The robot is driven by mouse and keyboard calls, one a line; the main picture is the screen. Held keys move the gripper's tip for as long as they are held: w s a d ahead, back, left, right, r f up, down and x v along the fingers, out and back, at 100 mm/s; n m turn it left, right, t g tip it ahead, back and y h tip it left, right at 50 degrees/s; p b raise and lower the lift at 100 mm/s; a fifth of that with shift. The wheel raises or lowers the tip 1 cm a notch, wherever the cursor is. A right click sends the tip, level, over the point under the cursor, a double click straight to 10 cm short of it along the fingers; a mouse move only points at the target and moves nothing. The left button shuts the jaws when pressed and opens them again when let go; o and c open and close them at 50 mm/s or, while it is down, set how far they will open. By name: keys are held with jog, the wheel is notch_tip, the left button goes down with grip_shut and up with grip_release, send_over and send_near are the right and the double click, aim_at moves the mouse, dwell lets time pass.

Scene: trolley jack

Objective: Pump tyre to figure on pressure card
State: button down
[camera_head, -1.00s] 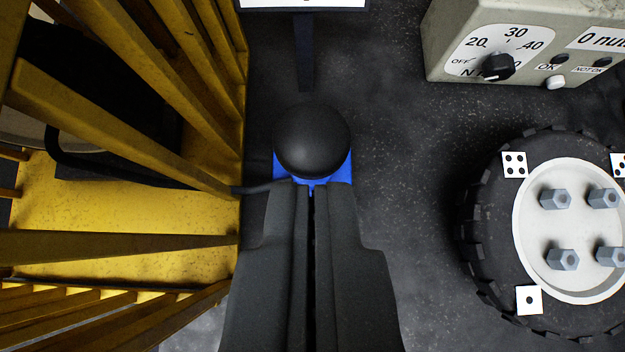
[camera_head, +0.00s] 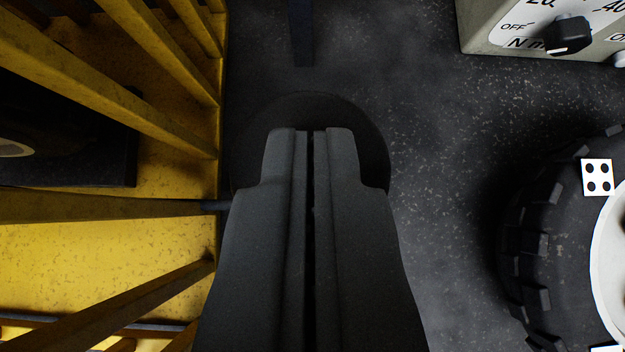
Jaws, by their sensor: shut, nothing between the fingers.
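My gripper (camera_head: 312,130) is shut and empty, with its tips over a dark round thing (camera_head: 365,125) in the middle of the view. Only the far edge and sides of this round thing show around the fingers. I cannot tell whether it is the black ball knob or a base beneath it, nor whether the fingers touch it. A tyre (camera_head: 535,245) with black tread lies at the right, cut off by the picture edge, with a pale hub (camera_head: 612,265). No readable pressure card or gauge is in view.
A yellow barred frame (camera_head: 120,250) fills the left side, close beside my gripper. A grey box (camera_head: 490,45) with a black dial knob (camera_head: 568,36) stands at the top right. A dark post (camera_head: 302,35) is at the top. Dark floor between gripper and tyre is clear.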

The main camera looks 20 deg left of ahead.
jog(key=shift+f, duration=0.2)
dwell(0.3)
notch_tip(320, 180, down, 5)
jog(key=b, duration=0.5)
jog(key=shift+s+b, duration=0.1)
jog(key=shift+b, duration=0.3)
jog(key=shift+s+f, duration=0.1)
jog(key=shift+r, duration=0.35)
notch_tip(320, 180, up, 4)
jog(key=shift+d+r, duration=0.1)
jog(key=shift+r, duration=0.1)
jog(key=b+v, duration=0.1)
jog(key=v, duration=0.8)
jog(key=shift+s+r, duration=0.15)
jog(key=shift+r, duration=0.05)
